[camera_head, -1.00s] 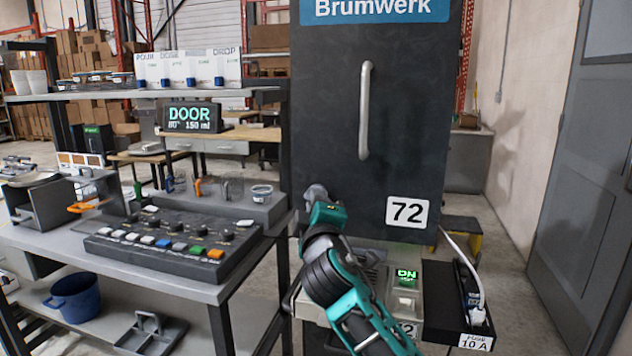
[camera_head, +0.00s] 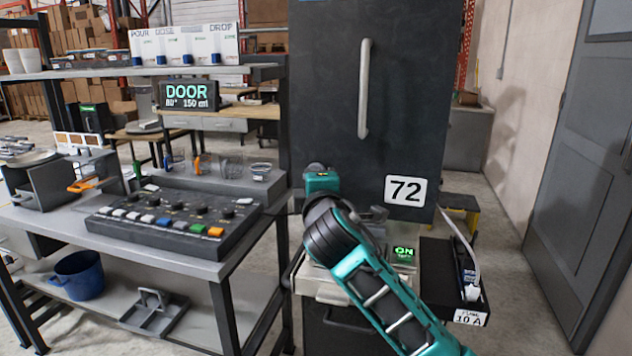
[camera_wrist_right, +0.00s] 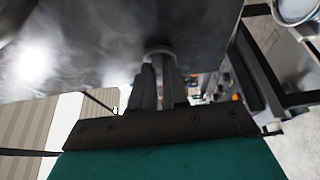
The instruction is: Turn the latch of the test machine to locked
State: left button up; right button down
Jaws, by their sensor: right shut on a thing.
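The test machine (camera_head: 340,100) is a tall dark cabinet with a long vertical handle (camera_head: 365,90) and a "72" plate (camera_head: 405,191). My right gripper (camera_wrist_right: 158,78) is at the lower left of its front; in the head view my own teal wrist hides the fingers. In the right wrist view the fingers are shut on a small round grey part, taken as the latch (camera_wrist_right: 160,51), against the dark surface. The fingers cover most of it, so I cannot tell its turned position. My left gripper is not in view.
A small green display (camera_head: 404,252) below the machine reads "ON". A black tray (camera_head: 437,262) with a white cable is to its right. At left, a grey bench holds a button console (camera_head: 175,222); a "DOOR" display (camera_head: 188,95) hangs above. A blue pot (camera_head: 80,276) is on the lower shelf.

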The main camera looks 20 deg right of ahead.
jog(key=c, duration=1.1)
grip_release()
jog(key=shift+c, duration=0.2)
jog(key=v, duration=1.3)
jog(key=shift+b, duration=0.3)
